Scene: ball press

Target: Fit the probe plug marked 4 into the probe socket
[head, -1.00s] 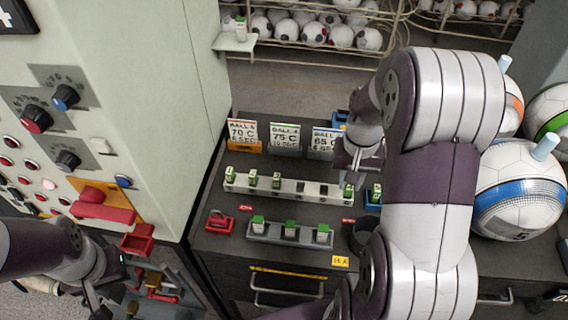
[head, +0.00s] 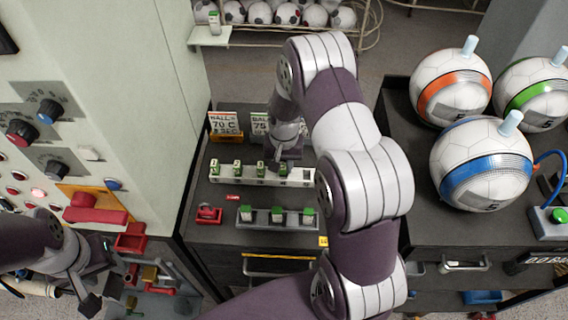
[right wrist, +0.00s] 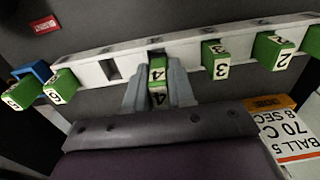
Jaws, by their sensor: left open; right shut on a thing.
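My right gripper (right wrist: 160,92) is shut on the green plug marked 4 (right wrist: 158,72), at the white rack (right wrist: 92,72). I cannot tell whether the plug is still seated in its slot. In the head view my right gripper (head: 286,158) is over the rack (head: 245,178), partly hidden by my right arm. Plugs marked 3 (right wrist: 216,58) and 2 (right wrist: 272,52) stand to the right of it in the wrist view; an empty slot (right wrist: 110,69) is to its left. My left gripper (head: 88,288) is open and empty by the machine. I cannot identify the probe socket for certain.
A grey holder (head: 262,228) with several green-topped plugs stands in front of the rack. A red padlock-like piece (head: 208,213) lies left of it. Ball cards (head: 225,124) stand behind.

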